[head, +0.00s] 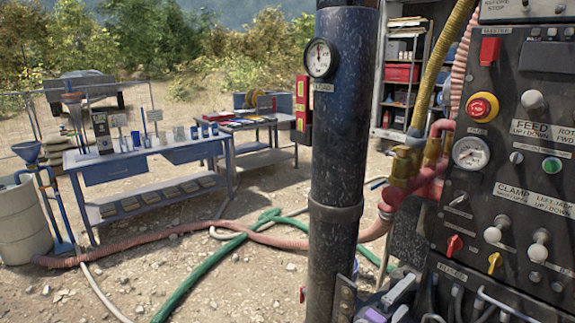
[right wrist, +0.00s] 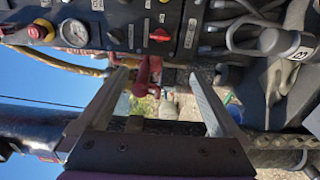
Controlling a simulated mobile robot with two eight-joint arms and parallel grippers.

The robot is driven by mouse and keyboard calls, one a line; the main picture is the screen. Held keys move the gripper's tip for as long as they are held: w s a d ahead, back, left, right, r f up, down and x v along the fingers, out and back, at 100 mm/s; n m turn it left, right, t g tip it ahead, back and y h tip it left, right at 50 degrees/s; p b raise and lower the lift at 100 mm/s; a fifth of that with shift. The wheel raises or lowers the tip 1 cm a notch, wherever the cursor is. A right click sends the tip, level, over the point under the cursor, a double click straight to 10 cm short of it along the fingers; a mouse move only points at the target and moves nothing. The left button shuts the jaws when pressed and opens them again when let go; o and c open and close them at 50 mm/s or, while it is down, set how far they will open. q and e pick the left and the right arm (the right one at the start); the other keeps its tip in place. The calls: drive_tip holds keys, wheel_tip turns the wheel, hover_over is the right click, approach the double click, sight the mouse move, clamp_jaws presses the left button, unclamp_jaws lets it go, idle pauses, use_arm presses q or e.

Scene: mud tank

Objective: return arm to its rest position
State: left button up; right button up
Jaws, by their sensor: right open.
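My right gripper (head: 398,292) shows low in the head view, just right of the dark pipe's foot and below the control panel. In the right wrist view my right gripper (right wrist: 160,78) is open, its two metal fingers spread apart with nothing held between them. A red fitting or handle (right wrist: 147,75) shows beyond the gap between the fingers; I cannot tell its distance. My left gripper is in neither view.
A dark upright pipe (head: 336,150) with a gauge stands mid-view. The control panel (head: 500,185) with knobs and levers fills the right side. Pink hose (head: 185,228) and green hose (head: 205,272) lie on gravel. A blue workbench (head: 125,172) stands at left.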

drive_tip(key=s+d+f+m+g+y, duration=0.3)
drive_tip(key=s+f+g+y, duration=0.2)
drive_tip(key=s+f, duration=0.5)
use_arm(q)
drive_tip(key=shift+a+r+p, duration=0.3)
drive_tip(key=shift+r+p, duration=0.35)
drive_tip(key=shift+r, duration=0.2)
use_arm(e)
drive_tip(key=s+a+f+m+y, duration=0.2)
drive_tip(key=s+a+f+y, duration=0.2)
drive_tip(key=s+a, duration=0.1)
drive_tip(key=s+a+f+m+g+y, duration=0.1)
drive_tip(key=s+a+f+m+y, duration=0.2)
drive_tip(key=s, duration=0.4)
drive_tip(key=shift+s+a+f+y, duration=0.4)
drive_tip(key=shift+a+f+y, duration=0.3)
drive_tip(key=shift+a+y, duration=0.25)
